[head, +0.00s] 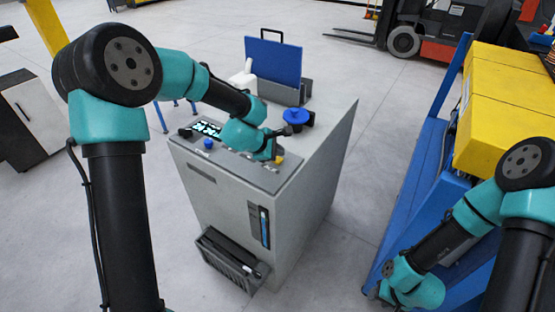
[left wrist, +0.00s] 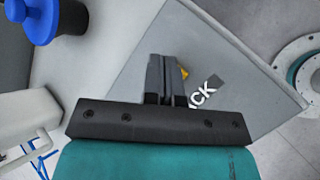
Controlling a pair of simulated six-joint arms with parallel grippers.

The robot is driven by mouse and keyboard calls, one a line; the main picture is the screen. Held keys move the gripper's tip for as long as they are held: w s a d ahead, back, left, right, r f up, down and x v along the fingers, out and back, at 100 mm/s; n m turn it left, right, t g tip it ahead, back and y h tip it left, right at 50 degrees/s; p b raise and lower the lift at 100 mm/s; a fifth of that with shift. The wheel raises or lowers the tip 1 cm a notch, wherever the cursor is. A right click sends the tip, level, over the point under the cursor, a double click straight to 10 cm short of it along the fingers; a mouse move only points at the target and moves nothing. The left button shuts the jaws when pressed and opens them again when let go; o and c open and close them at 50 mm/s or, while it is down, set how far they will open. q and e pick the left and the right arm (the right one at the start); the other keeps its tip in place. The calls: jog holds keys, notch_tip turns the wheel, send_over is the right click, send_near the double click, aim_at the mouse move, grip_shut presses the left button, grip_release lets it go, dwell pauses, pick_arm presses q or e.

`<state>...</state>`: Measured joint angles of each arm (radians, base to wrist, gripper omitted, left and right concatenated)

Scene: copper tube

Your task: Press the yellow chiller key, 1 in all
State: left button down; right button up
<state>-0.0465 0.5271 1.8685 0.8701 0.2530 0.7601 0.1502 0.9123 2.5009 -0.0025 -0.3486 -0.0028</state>
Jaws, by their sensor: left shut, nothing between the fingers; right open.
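The grey chiller cabinet (head: 225,208) stands in the middle of the head view with a sloped control panel on top. The yellow key (head: 279,160) is at the panel's right end. In the left wrist view the yellow key (left wrist: 184,73) shows only as a small piece beside the fingers, which hide the rest. My left gripper (left wrist: 163,62) is shut and empty over the panel, close to the key. I cannot tell whether it touches the key. In the head view my right arm's wrist shows at lower right, but its fingers cannot be seen.
The panel also bears a lit display (head: 207,128) and a blue knob (head: 208,144). A blue cap (head: 297,115), a white bottle (head: 243,80) and a blue case (head: 273,58) are on or behind the cabinet top. A blue frame with yellow boxes (head: 505,110) stands right.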

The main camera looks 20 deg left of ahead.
aim_at(278, 160)
pick_arm(q)
jog(key=shift+f, duration=0.1)
jog(key=shift+f, duration=0.3)
jog(key=shift+f, duration=0.4)
dwell(0.8)
dwell(0.3)
jog(key=shift+r, duration=0.8)
jog(key=shift+r, duration=2.55)
